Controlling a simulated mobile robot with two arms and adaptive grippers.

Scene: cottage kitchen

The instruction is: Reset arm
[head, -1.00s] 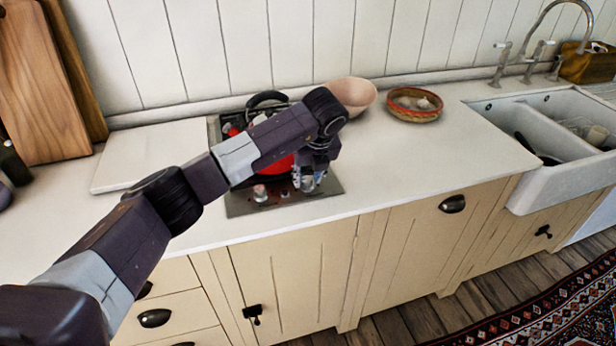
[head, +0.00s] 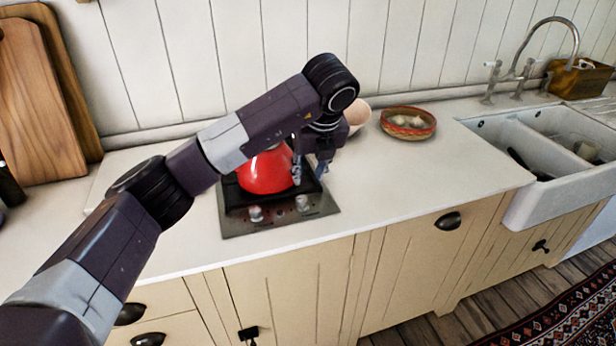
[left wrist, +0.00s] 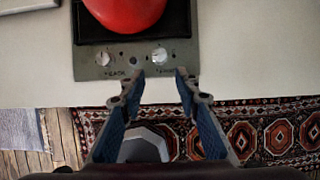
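My left arm comes in from the left in the head view and arches over the counter. Its gripper (head: 311,172) points down above the right side of the hob. In the left wrist view the left gripper (left wrist: 158,75) has its two fingers apart with nothing between them. A red kettle (head: 266,171) sits on the hob (head: 281,216), partly hidden behind my arm. The kettle (left wrist: 125,12) also shows at the top of the left wrist view, apart from the fingers. My right gripper is in neither view.
A pinkish bowl (head: 357,115) and a patterned basket (head: 408,123) stand right of the hob. A white sink (head: 540,205) and tap (head: 541,50) are farther right. Wooden boards (head: 40,100) lean at the left. The counter front (head: 420,185) right of the hob is clear.

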